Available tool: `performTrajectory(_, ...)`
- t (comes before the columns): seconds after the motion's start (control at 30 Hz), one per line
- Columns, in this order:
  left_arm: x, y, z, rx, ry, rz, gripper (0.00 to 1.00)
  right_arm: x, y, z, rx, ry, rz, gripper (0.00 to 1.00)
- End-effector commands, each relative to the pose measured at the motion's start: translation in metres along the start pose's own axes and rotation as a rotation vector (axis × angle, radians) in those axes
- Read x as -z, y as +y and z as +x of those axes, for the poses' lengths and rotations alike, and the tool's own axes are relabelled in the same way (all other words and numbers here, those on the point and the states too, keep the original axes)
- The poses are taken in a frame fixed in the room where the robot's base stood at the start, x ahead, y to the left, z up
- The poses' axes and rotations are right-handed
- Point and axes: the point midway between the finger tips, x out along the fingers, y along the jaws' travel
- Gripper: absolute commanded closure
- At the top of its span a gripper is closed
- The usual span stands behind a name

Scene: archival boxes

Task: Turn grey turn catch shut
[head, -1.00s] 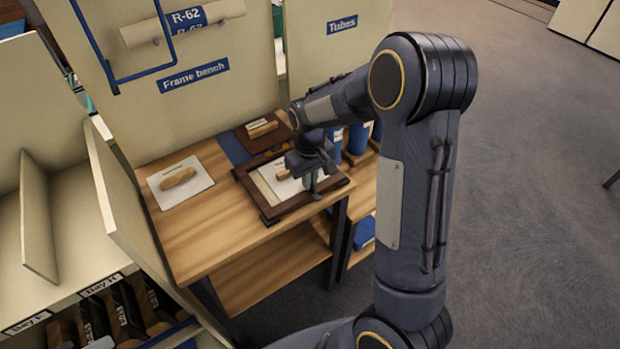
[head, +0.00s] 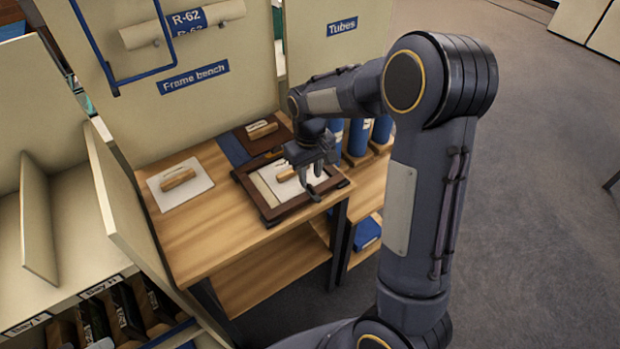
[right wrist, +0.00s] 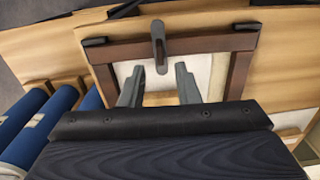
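The grey turn catch (right wrist: 158,47) is on the near rail of a dark brown frame (right wrist: 110,75). In the right wrist view its long axis runs across the rail, with one end over the pale inner panel. The frame also lies on the bench in the head view (head: 272,213). My right gripper (right wrist: 158,85) is open, with its two grey fingers apart and nothing between them. In that view the catch lies just beyond the fingertips, apart from them. In the head view my right gripper (head: 318,172) is over the frame's right side. My left gripper is not in view.
Black catches (right wrist: 247,27) sit at the frame's corners. A white board with a wooden block (head: 178,178) lies left on the bench (head: 205,235). A brown board with a block (head: 262,130) lies behind. Blue tubes (head: 359,137) stand close right of my gripper.

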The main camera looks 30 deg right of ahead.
Motion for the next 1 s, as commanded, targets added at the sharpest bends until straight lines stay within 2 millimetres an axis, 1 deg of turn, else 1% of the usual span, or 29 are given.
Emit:
performTrajectory(0.03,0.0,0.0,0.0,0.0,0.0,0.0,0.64,0.001,0.0,-0.011,0.0,0.005,-0.001,0.71)
performTrajectory(0.1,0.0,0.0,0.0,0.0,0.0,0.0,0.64,0.001,0.0,-0.022,0.0,0.006,-0.001,0.71)
performTrajectory(0.2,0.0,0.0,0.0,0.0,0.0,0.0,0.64,0.001,0.0,-0.035,0.0,0.003,0.0,0.71)
performTrajectory(0.3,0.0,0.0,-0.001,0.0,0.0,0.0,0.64,0.001,0.0,-0.042,0.0,0.002,0.001,0.71)
performTrajectory(0.4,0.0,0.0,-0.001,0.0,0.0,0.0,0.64,0.0,0.0,-0.045,0.0,0.0,0.001,0.71)
performTrajectory(0.87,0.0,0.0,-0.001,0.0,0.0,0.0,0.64,0.0,0.0,-0.045,0.001,0.001,0.001,0.71)
performTrajectory(0.93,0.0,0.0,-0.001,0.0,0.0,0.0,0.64,-0.004,0.0,-0.048,0.011,0.008,0.007,0.71)
performTrajectory(1.0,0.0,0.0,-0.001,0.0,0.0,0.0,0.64,-0.014,-0.002,-0.056,0.037,0.03,0.02,0.71)
